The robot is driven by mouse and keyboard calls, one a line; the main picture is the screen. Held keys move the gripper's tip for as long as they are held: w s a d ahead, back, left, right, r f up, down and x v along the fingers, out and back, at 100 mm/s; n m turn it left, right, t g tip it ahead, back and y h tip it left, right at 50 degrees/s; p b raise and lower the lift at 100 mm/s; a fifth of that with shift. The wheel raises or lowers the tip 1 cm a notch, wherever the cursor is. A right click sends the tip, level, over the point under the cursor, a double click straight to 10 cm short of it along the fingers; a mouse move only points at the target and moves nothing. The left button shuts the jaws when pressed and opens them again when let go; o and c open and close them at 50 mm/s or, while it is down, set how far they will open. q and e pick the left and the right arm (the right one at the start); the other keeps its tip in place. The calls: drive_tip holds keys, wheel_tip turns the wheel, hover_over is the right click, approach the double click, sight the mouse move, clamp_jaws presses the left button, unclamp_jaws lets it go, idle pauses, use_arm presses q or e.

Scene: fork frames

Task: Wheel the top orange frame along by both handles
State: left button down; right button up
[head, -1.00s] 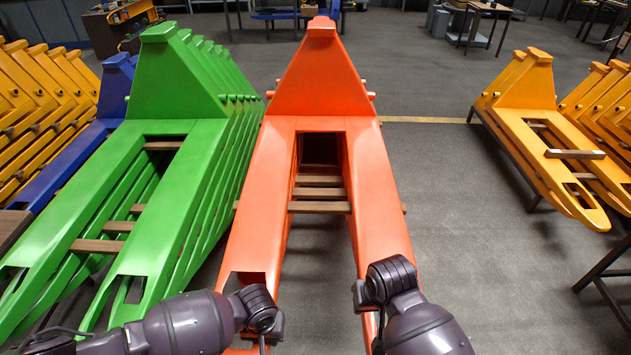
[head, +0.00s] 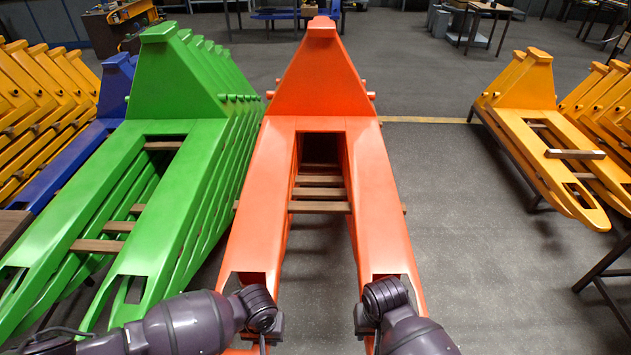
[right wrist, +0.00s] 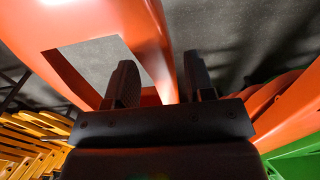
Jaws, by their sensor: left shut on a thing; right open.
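The top orange frame (head: 317,88) lies on its stack in the middle of the head view, its two legs reaching toward me. Each leg has a cut-out near its near end that forms a handle. My left gripper (head: 264,338) is shut on the left handle; its fingertips are mostly hidden by my wrist. My right gripper (head: 368,328) is at the right handle. In the right wrist view its fingers (right wrist: 160,85) are open, with the orange handle bar (right wrist: 165,68) between them and gaps visible beside it.
A green frame stack (head: 180,85) stands close on the left, with a blue frame (head: 75,150) and yellow frames (head: 35,110) beyond. Brown cross slats (head: 320,206) lie between the orange legs. Yellow frames (head: 525,85) stand on the right. Grey floor (head: 450,190) is clear between.

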drive_tip(key=shift+f, duration=2.25)
clamp_jaws()
use_arm(q)
drive_tip(key=shift+w+r, duration=0.1)
drive_tip(key=shift+w, duration=0.05)
use_arm(e)
drive_tip(key=shift+w+r, duration=0.1)
drive_tip(key=shift+w, duration=0.05)
